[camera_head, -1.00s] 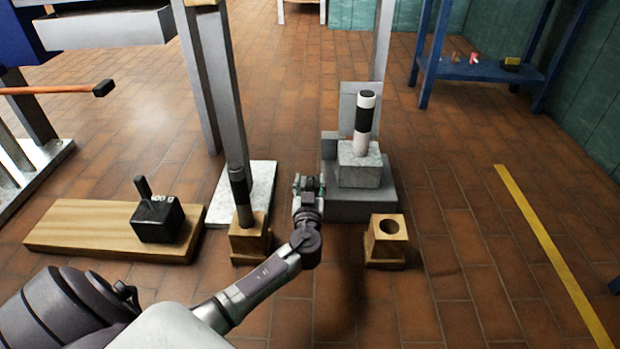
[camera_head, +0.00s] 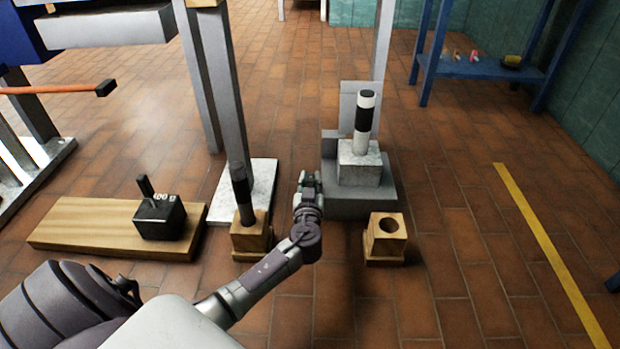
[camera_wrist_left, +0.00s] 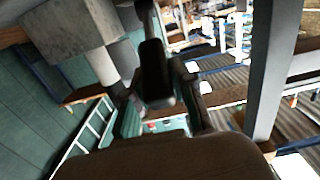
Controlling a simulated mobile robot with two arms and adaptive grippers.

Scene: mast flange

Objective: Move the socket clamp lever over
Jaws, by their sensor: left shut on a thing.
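The socket is a pale grey stone-like block (camera_head: 361,172) on a darker grey stepped base (camera_head: 362,207), with a black-and-white banded post (camera_head: 364,124) standing in it. My left gripper (camera_head: 308,182) is just left of this block and is shut. In the left wrist view a dark rounded handle (camera_wrist_left: 156,72), which I take for the clamp lever, sits between the fingers of my left gripper (camera_wrist_left: 158,98). The lever is hidden behind the gripper in the head view. My right gripper is out of view.
A wooden block with a dark rod (camera_head: 249,236) stands left of my gripper, and an empty wooden socket block (camera_head: 386,238) stands to the right. A grey upright (camera_head: 214,90) rises at the left. A plank (camera_head: 90,228) carries a black weight (camera_head: 158,219).

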